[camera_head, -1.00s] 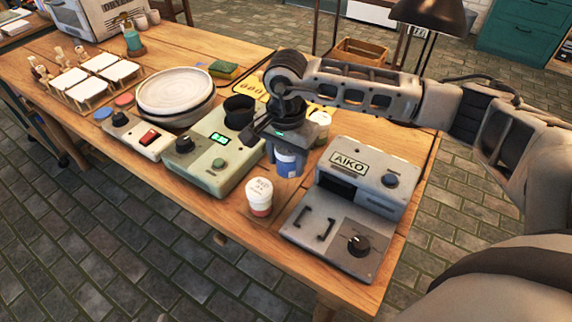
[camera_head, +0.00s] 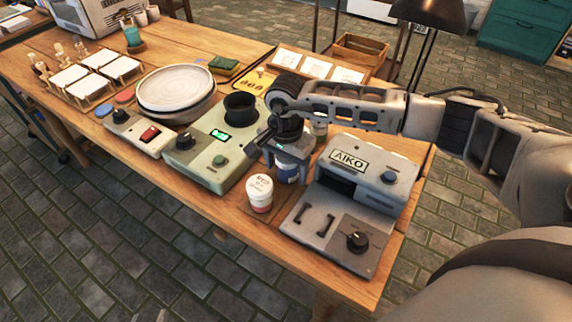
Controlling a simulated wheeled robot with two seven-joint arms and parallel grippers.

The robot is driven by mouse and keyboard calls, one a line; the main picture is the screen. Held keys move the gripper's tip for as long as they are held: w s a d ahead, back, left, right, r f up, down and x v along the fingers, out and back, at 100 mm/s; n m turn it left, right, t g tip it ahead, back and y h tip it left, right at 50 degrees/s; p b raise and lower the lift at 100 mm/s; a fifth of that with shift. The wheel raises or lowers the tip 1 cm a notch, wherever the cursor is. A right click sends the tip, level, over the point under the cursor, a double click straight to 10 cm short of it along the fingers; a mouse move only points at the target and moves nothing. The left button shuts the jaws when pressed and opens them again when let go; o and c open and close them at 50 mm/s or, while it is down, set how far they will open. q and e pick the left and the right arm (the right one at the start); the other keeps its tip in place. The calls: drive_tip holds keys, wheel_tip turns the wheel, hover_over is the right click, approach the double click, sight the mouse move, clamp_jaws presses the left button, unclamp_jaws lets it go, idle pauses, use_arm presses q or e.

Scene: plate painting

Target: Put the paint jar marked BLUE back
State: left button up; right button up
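The jar with the blue band (camera_head: 287,173) is in the head view, between the green scale and the AIKO machine. My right gripper (camera_head: 288,157) reaches down over it from the right and appears shut on it. The gripper hides its top, and its label is not readable. The jar is upright, at or just above the wooden surface; I cannot tell if its base touches. A white-lidded jar with a red band (camera_head: 260,193) stands just in front and to the left. Another pale jar (camera_head: 319,130) is partly hidden behind my gripper. My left gripper is out of view.
The AIKO machine (camera_head: 348,160) stands close on the right. The green scale (camera_head: 215,150) with a black cup (camera_head: 240,109) is close on the left. Stacked plates (camera_head: 176,88) and a red-switch box (camera_head: 140,133) are further left. A rack with white cards (camera_head: 318,68) is behind my arm.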

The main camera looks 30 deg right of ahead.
wheel_tip(320, 180, up, 12)
drive_tip(key=shift+r+b, duration=0.2)
drive_tip(key=shift+b, duration=0.3)
idle(0.6)
